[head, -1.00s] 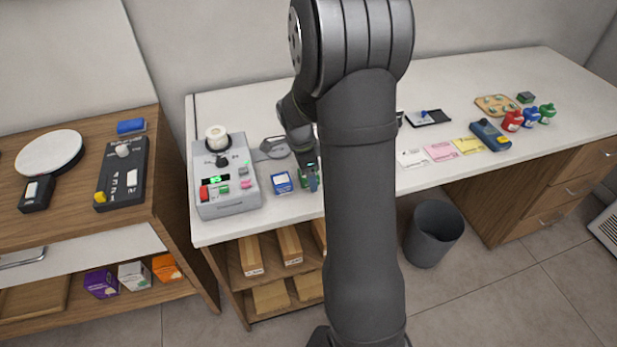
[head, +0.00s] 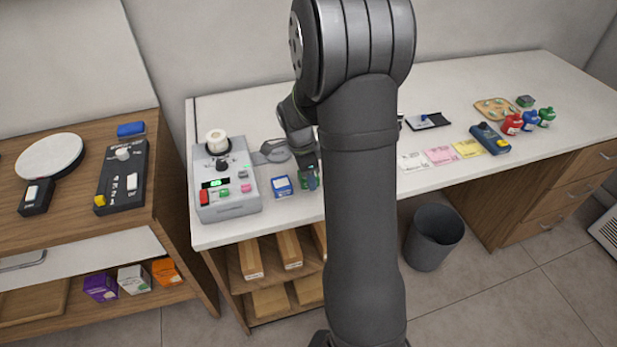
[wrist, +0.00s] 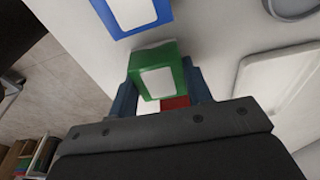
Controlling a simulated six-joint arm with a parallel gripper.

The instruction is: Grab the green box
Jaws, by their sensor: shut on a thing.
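The green box (wrist: 165,70) with a white label shows in the wrist view between the two fingers of my gripper (wrist: 160,98). The gripper is shut on it, one finger on each side. In the head view my gripper (head: 309,178) is low over the white counter, just right of a blue box, and the green box (head: 306,185) is mostly hidden behind it. I cannot tell whether the box touches the counter. A red thing (wrist: 175,102) shows below the green box in the wrist view.
The blue box (head: 282,187) stands close on the left; it also shows in the wrist view (wrist: 133,12). A grey machine (head: 228,200) with buttons is farther left. The counter's front edge is near.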

